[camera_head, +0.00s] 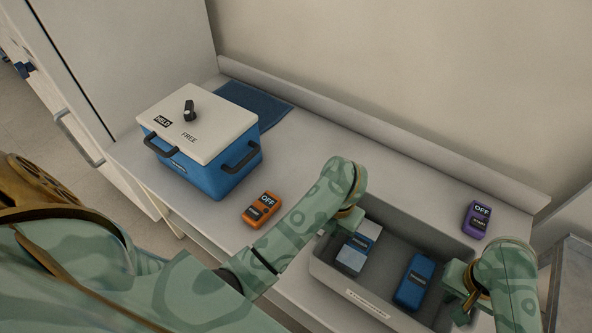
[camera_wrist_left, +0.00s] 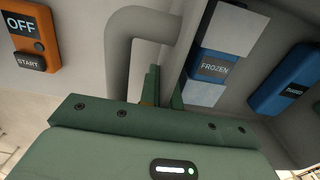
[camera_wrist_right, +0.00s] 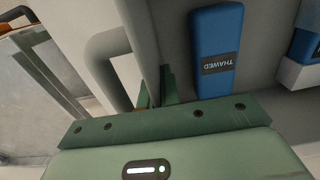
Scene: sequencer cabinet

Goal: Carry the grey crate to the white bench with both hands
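The grey crate (camera_head: 330,270) is at the lower right of the head view, on or just above the pale worktop; I cannot tell which. It holds a blue-and-white box (camera_head: 357,250), labelled FROZEN in the left wrist view (camera_wrist_left: 215,67), and a blue box (camera_head: 414,283), labelled THAWED in the right wrist view (camera_wrist_right: 214,60). My left gripper (camera_wrist_left: 165,88) is at the crate's left end, its fingers close on both sides of the wall beside a handle loop. My right gripper (camera_wrist_right: 160,88) is likewise at the right end. I cannot identify the white bench.
A blue cooler with a white lid (camera_head: 200,125) stands at the back left, before a blue mat (camera_head: 255,103). An orange switch box (camera_head: 261,209) lies left of the crate and a purple one (camera_head: 476,219) behind its right end. A raised ledge (camera_head: 400,137) runs along the back.

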